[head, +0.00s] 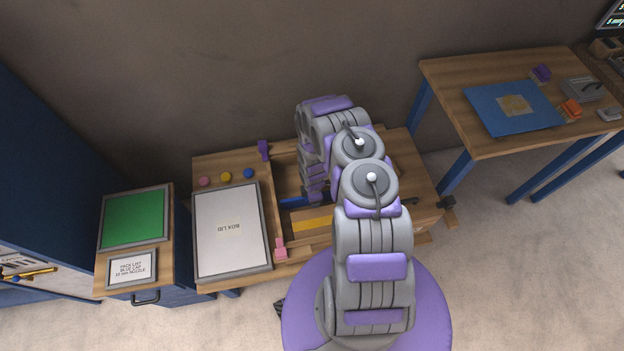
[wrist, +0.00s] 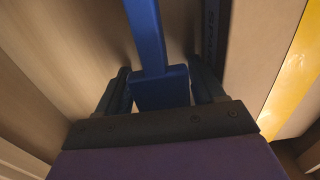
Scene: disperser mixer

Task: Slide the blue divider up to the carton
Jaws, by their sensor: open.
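The blue divider (head: 298,202) shows as a short blue strip inside the wooden box on the bench, partly hidden by my arm. In the wrist view the blue divider (wrist: 148,40) runs up the picture and ends in a wider blue block. My gripper (wrist: 160,88) is open, with one dark finger on each side of that block. A gap shows on the left; whether the right finger touches cannot be told. A tan surface with a yellow band (wrist: 297,72), likely the carton, lies to the right; its yellow band (head: 312,224) also shows in the head view.
Wooden walls bound the box.

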